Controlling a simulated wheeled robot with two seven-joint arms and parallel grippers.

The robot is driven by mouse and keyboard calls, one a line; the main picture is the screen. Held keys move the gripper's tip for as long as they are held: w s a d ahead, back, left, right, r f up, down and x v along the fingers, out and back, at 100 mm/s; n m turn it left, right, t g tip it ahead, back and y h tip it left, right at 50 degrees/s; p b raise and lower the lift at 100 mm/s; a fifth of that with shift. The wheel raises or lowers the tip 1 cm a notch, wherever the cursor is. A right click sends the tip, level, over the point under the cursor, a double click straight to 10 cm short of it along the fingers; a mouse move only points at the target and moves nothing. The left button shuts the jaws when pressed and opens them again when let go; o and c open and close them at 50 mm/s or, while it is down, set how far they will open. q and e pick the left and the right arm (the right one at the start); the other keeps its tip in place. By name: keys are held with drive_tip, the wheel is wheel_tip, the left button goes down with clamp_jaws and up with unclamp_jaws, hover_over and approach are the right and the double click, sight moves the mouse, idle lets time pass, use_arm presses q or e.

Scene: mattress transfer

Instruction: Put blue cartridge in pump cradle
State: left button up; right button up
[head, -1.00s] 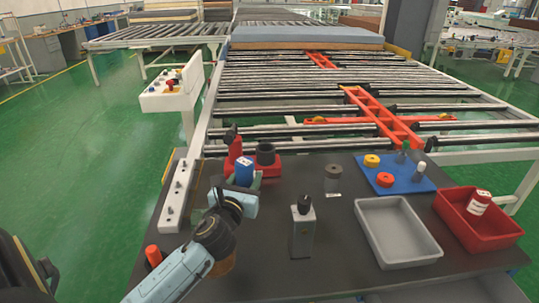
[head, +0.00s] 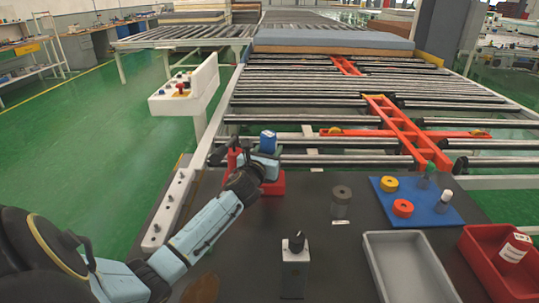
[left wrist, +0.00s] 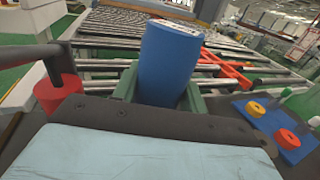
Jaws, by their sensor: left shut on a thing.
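My left gripper (head: 266,158) is shut on the blue cartridge (head: 268,140), which stands roughly upright and shows large in the left wrist view (left wrist: 168,62). Gripper and cartridge are at the pump's red base (head: 275,184), at the table's back left. The red pump post with its dark handle (left wrist: 55,90) is just left of the cartridge in the left wrist view. The dark cradle cup is hidden behind my gripper and the cartridge, so I cannot tell whether the cartridge's lower end is over or inside it. My right gripper is out of view.
A blue board (head: 418,203) holds yellow and red rings and small posts. A grey tray (head: 408,270) and a red bin (head: 497,262) are at right. Rollers lie behind.

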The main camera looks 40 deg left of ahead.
use_arm(q)
drive_tip(key=w+a+f+b, duration=0.1)
drive_tip(key=w, duration=0.1)
drive_tip(key=w+a+f+b, duration=0.1)
drive_tip(key=w+a+f, duration=0.1)
drive_tip(key=shift+a+f, duration=0.15)
drive_tip(key=shift+f, duration=0.25)
drive_tip(key=shift+f+b, duration=0.25)
drive_tip(key=shift+b, duration=0.05)
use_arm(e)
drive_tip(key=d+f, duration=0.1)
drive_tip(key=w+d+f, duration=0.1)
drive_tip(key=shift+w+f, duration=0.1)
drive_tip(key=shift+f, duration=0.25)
use_arm(q)
drive_tip(key=shift+f, duration=0.2)
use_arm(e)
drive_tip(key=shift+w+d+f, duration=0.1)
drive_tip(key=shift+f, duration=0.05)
use_arm(q)
drive_tip(key=o, duration=1.1)
